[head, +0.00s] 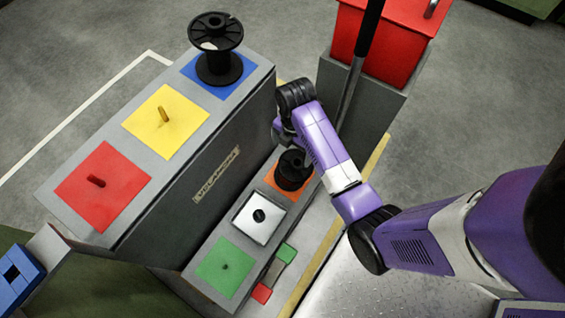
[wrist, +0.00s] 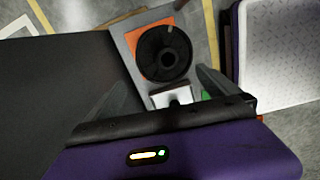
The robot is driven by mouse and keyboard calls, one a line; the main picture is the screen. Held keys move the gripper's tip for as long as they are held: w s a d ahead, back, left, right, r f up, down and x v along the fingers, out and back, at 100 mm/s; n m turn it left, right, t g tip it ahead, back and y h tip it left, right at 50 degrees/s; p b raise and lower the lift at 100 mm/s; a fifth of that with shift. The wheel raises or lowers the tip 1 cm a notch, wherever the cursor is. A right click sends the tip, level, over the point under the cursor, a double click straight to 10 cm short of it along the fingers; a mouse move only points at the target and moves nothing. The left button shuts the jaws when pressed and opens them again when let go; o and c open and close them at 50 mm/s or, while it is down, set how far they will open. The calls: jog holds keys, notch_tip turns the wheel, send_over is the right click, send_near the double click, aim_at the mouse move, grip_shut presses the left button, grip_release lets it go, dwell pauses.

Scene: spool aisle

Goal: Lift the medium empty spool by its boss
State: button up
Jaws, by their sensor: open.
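A black spool (head: 291,172) stands upright on the orange pad (head: 270,188) of the lower step. It is smaller than the black spool (head: 216,47) on the blue pad of the upper step; I take the smaller one as the medium spool. In the wrist view the medium spool (wrist: 163,54) shows its round flange and central boss from above. My gripper (wrist: 160,82) is open and empty, its fingers on either side of the view, with the spool beyond the fingertips and apart from them. In the head view my wrist partly hides the gripper and the spool.
The upper step has a yellow pad (head: 182,128) and a red pad (head: 122,186), each with a peg. The lower step has a white pad (head: 252,228) and a green pad (head: 218,272). The tall step wall (head: 225,178) rises beside the spool. A red bin (head: 385,48) stands behind.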

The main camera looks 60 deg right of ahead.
aim_at(292, 159)
notch_tip(292, 159, down, 2)
jog(key=shift+w+f+b, duration=0.1)
jog(key=shift+f+b, duration=0.1)
jog(key=shift+b, duration=0.25)
jog(key=shift+w+d+f+b, duration=0.15)
jog(key=shift+f+b, duration=0.3)
jog(key=shift+f, duration=0.45)
jog(key=shift+s+d+f+b, duration=0.15)
jog(key=shift+f+b, duration=0.25)
jog(key=shift+f, duration=0.5)
jog(key=shift+w+d+f+b, duration=0.2)
jog(key=shift+f+b, duration=0.25)
jog(key=shift+f, duration=0.45)
jog(key=shift+s, duration=0.1)
jog(key=shift+c, duration=0.4)
jog(key=c, duration=1.8)
jog(key=shift+r, duration=0.15)
jog(key=shift+c, duration=0.7)
